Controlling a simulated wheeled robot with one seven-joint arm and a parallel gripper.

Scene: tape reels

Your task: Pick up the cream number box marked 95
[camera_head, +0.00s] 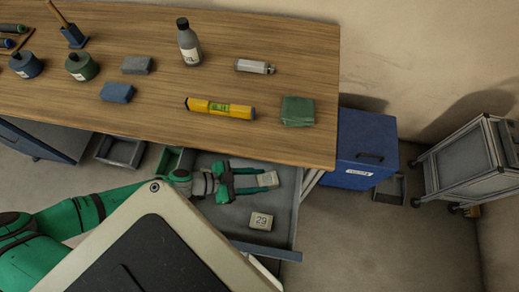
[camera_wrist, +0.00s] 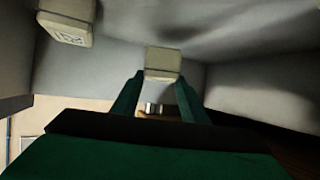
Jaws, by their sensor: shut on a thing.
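A cream box (camera_head: 268,179) is between the fingers of my gripper (camera_head: 258,181), over the open grey drawer (camera_head: 228,214) under the bench. In the wrist view the held cream box (camera_wrist: 163,62) sits between the two green fingertips (camera_wrist: 160,84). No number can be read on it in either view. A second cream box (camera_head: 261,221), marked 29, lies apart in the drawer, nearer its front. It also shows at the upper left of the wrist view (camera_wrist: 67,20). My gripper is shut on the first box.
The wooden bench top (camera_head: 290,145) overhangs the back of the drawer. It bears a yellow level (camera_head: 220,108), a green cloth (camera_head: 297,111), a bottle (camera_head: 189,45) and other items. A blue cabinet (camera_head: 365,145) stands right of the drawer. Floor beyond it is mostly clear.

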